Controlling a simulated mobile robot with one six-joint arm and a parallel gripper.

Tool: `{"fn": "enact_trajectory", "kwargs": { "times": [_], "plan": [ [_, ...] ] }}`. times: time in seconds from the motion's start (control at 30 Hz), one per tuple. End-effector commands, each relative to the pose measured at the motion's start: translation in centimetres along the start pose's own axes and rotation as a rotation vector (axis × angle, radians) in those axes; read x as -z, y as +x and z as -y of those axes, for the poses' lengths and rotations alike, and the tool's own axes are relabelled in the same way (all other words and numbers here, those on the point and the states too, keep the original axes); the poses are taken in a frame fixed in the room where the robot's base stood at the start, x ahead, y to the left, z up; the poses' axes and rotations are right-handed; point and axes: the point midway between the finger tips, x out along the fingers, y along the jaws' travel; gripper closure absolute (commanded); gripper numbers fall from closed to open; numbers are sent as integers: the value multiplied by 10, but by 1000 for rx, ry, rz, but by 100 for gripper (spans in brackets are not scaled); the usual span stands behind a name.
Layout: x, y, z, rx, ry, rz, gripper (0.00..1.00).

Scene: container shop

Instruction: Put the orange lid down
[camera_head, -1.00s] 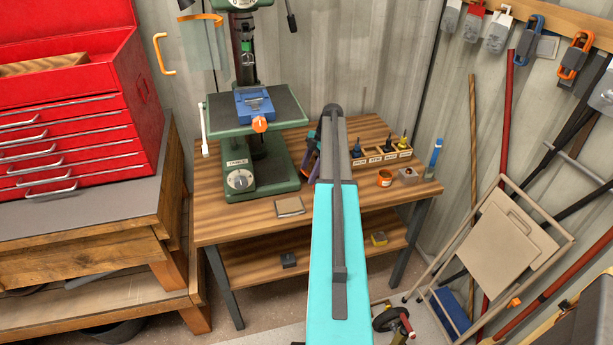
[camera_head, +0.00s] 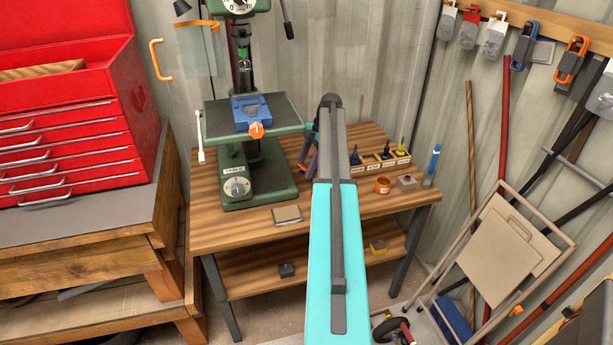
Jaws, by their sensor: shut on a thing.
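My turquoise and grey arm reaches forward over the middle of the workbench and hides much of what lies behind it. Only a small part of my gripper (camera_head: 309,155) shows, at the left edge of the arm, above the wooden bench top (camera_head: 240,229). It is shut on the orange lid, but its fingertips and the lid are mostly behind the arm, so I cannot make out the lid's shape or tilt. A small round orange container (camera_head: 383,185) stands on the bench to the right of the arm.
A green drill press (camera_head: 255,182) with a blue vise (camera_head: 250,112) stands left of the gripper. A wooden holder (camera_head: 382,163) with several bottles, a small grey block (camera_head: 406,181) and a blue tube (camera_head: 433,163) are at the right. A flat tan pad (camera_head: 287,215) lies near the front edge.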

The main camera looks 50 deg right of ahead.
Motion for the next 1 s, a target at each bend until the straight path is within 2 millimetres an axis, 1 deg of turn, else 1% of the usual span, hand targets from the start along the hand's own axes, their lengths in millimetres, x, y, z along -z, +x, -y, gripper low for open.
{"fn": "enact_trajectory", "kwargs": {
  "times": [0.1,0.2,0.33,0.5,1.0],
  "plan": [
    [5,-14,0,-1,0,1,74],
    [9,-23,0,-1,0,0,74],
    [12,-30,0,0,0,0,74],
    [14,-33,0,0,0,0,74],
    [13,-33,0,0,1,0,74]
  ]
}}
